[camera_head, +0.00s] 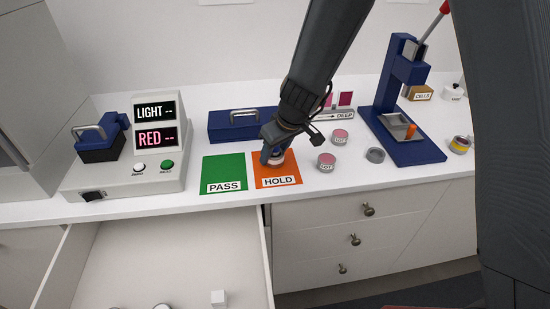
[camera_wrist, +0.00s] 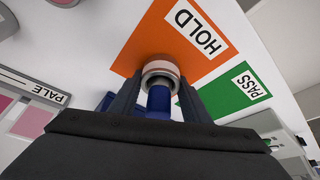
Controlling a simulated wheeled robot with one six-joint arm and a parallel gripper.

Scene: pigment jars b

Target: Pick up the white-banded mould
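A small round mould with a pale white band (camera_wrist: 161,68) is between my gripper's fingertips in the wrist view, over the orange HOLD card. In the head view it shows partly behind my gripper (camera_head: 268,157), low over that card (camera_head: 291,168). In the wrist view my gripper (camera_wrist: 160,82) has one dark finger on each side of the mould, close to its sides. I cannot tell whether the fingers touch it, or whether it rests on the card. A blue part in front hides some of it.
The green PASS card (camera_head: 223,174) lies left of the HOLD card. Two pink-topped LOT jars (camera_head: 327,161) and a grey ring-shaped mould (camera_head: 375,155) stand to the right. A blue press (camera_head: 401,100) stands beyond them. A blue box (camera_head: 240,125) is behind; a drawer (camera_head: 165,265) is open below.

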